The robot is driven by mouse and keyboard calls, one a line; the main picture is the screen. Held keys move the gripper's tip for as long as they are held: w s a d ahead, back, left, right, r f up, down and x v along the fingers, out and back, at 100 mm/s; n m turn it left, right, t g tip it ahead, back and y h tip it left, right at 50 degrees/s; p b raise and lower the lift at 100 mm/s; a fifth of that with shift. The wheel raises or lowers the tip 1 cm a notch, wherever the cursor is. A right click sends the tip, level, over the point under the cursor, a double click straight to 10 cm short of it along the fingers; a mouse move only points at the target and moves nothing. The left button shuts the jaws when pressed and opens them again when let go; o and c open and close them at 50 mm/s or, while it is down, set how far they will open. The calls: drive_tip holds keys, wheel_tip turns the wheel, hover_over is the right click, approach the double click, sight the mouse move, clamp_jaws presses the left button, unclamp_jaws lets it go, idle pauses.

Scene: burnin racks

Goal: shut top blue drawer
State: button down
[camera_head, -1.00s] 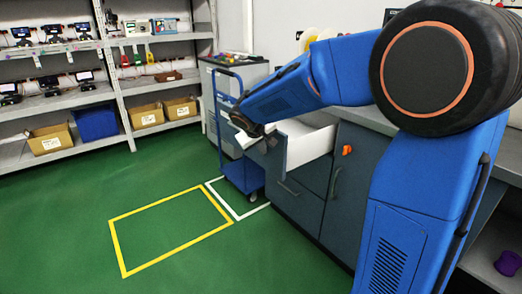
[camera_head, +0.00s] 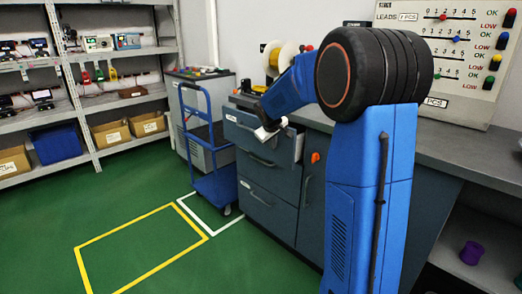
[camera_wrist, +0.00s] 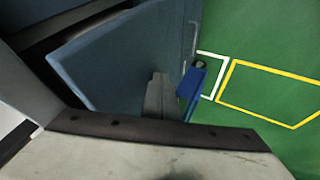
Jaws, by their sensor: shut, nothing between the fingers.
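The top blue drawer (camera_head: 236,122) is in the dark blue-grey cabinet under the counter. It stands slightly out, with a strip of its pale side showing at the right. In the wrist view, its blue front panel (camera_wrist: 115,55) fills the upper left, with a dark gap behind its edge. My gripper (camera_head: 265,128) is at the drawer front, shut and empty. In the wrist view, the gripper fingers (camera_wrist: 157,95) overlap the panel; contact cannot be made out for certain.
A blue cart (camera_head: 215,185) stands left of the cabinet. Lower drawers (camera_head: 265,180) look closed. An orange knob (camera_head: 315,157) is on the cabinet door. Spools (camera_head: 280,55) and a control panel (camera_head: 455,55) sit on the counter. Green floor (camera_head: 150,195) in front is clear.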

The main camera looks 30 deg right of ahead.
sight(279, 141)
drive_tip(key=shift+w+d, duration=0.3)
drive_tip(key=shift+d, duration=0.65)
drive_tip(key=shift+w+d, duration=0.3)
drive_tip(key=shift+d, duration=0.65)
